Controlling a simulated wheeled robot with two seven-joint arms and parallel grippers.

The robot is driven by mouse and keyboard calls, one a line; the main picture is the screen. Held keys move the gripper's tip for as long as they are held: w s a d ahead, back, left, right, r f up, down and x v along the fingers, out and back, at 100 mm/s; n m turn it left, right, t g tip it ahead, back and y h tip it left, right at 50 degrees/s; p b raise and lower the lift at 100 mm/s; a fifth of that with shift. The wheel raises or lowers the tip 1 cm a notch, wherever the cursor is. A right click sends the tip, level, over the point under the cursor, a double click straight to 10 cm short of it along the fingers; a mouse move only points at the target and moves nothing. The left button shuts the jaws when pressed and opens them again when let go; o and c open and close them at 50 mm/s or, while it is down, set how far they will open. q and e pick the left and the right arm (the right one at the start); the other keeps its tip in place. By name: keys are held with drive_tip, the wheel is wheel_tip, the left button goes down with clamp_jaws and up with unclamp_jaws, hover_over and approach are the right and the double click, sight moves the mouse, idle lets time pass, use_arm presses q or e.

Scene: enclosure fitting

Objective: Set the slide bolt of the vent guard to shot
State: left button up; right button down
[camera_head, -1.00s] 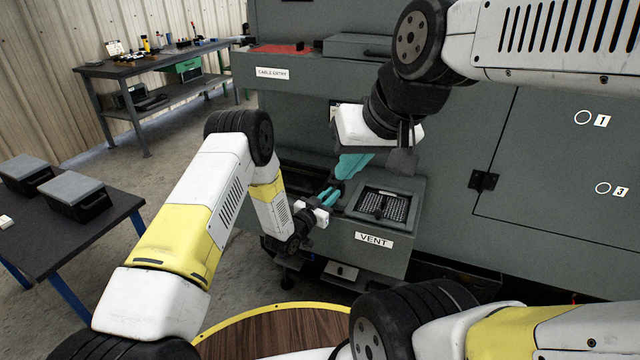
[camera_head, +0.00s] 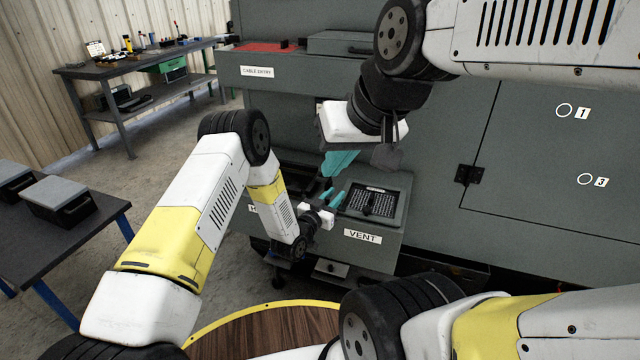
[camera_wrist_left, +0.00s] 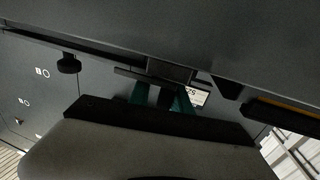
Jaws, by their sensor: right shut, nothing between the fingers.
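The vent guard (camera_head: 371,203) is a dark grille in a frame on top of the grey housing marked VENT (camera_head: 362,236). A small dark knob stands at its front edge; I cannot tell whether it belongs to the slide bolt, or how the bolt is set. My left gripper (camera_head: 333,198) is at the guard's left side, its teal fingers apart. In the left wrist view its fingers (camera_wrist_left: 160,97) show on either side of a dark piece, with no clear grip on it. My right gripper (camera_head: 338,163) is shut and empty, above and behind the guard's left side.
A ledge marked CABLE ENTRY (camera_head: 257,72) is at the back left. A large cabinet door (camera_head: 550,150) with numbered marks is on the right. A dark table with lidded boxes (camera_head: 62,195) stands at the left, a workbench (camera_head: 130,68) behind it. Open floor lies between.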

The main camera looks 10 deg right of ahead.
sight(328, 202)
use_arm(q)
drive_tip(key=v, duration=0.7)
drive_tip(key=shift+s+a, duration=0.3)
drive_tip(key=shift+a, duration=0.05)
